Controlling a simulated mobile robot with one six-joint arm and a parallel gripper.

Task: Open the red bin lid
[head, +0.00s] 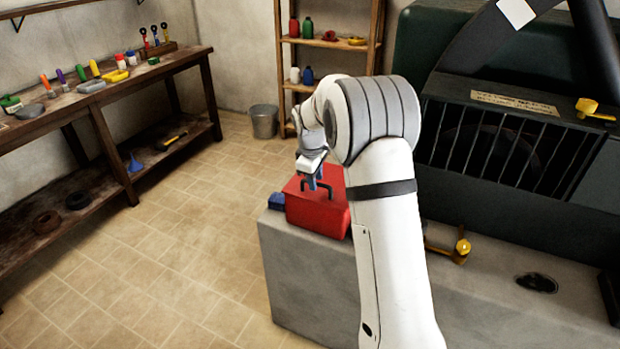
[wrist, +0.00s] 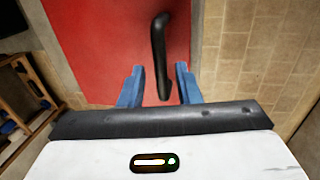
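The red bin (head: 318,213) stands on a grey concrete block, its lid down. A dark handle (head: 318,187) rises from the lid. In the wrist view the red lid (wrist: 100,40) fills the upper middle, and the black handle (wrist: 160,55) runs down between the two blue fingers. My gripper (head: 316,180) is over the lid at the handle. In the wrist view my gripper (wrist: 158,85) is open, with a gap on each side of the handle. Part of the bin's right side is hidden behind my arm.
A blue object (head: 277,201) sits beside the bin on the concrete block (head: 310,275). A yellow-knobbed lever (head: 460,250) and the dark machine (head: 500,150) are to the right. A workbench (head: 150,75) with tools stands left, and a metal bucket (head: 264,122) behind. The tiled floor between is clear.

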